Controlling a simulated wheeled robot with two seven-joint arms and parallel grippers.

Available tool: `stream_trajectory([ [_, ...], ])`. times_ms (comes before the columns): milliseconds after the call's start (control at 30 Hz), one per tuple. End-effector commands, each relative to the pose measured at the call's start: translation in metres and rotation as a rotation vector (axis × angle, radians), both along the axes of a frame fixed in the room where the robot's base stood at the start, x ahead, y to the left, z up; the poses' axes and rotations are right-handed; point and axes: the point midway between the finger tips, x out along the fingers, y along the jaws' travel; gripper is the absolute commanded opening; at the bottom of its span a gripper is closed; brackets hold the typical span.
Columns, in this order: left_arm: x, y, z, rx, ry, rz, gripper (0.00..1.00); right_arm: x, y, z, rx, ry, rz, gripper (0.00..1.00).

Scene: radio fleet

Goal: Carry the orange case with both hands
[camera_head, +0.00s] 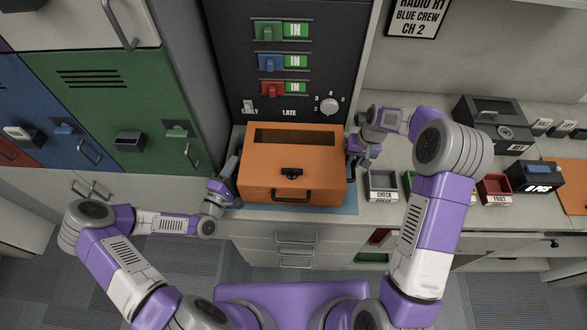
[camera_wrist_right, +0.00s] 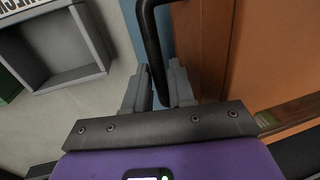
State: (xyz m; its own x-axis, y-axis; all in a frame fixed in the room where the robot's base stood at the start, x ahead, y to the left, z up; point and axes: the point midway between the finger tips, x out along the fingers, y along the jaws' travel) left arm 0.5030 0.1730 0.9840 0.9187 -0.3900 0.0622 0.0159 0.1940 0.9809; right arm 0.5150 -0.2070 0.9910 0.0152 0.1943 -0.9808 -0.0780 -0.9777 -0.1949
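The orange case (camera_head: 292,163) sits on a blue mat (camera_head: 345,200) on the counter, below a dark switch panel. It has a slot in its top, a black latch and a front handle. In the right wrist view, its orange side (camera_wrist_right: 270,50) is at the right, with a black side handle (camera_wrist_right: 153,40). In the head view, my right gripper (camera_head: 352,160) is at the case's right side. My left gripper (camera_head: 232,180) is at its left side; its fingers are too small to read.
Small open trays, including a grey one (camera_head: 381,187) and a red one (camera_head: 495,190), stand right of the case. A black box (camera_head: 492,125) and a dark device (camera_head: 534,177) are further right. Coloured lockers (camera_head: 115,100) rise at the left.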

Motion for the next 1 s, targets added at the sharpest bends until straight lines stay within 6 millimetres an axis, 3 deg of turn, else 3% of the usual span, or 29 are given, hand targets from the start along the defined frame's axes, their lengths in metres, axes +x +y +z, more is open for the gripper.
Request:
stream_trajectory([
  [167,0.0109,-0.0046,0.0011,0.000,-0.001,0.001,0.28,-0.0001,0.0013,-0.0072,0.000,0.000,0.000,0.24],
  [467,0.0123,-0.0050,0.0012,0.000,-0.001,0.001,0.28,0.0000,0.0014,-0.0081,0.000,0.000,0.000,0.24],
  [600,0.0121,-0.0049,0.0012,0.000,-0.001,0.001,0.08,0.0000,0.0015,-0.0080,0.000,0.000,0.000,0.04],
  [667,0.0121,-0.0049,0.0012,0.000,-0.001,0.001,0.00,0.0000,0.0015,-0.0079,0.000,0.000,0.000,0.00],
  [1000,0.0119,-0.0049,0.0013,0.000,-0.001,0.000,0.00,0.0002,0.0013,-0.0077,0.000,-0.001,0.000,0.00],
])
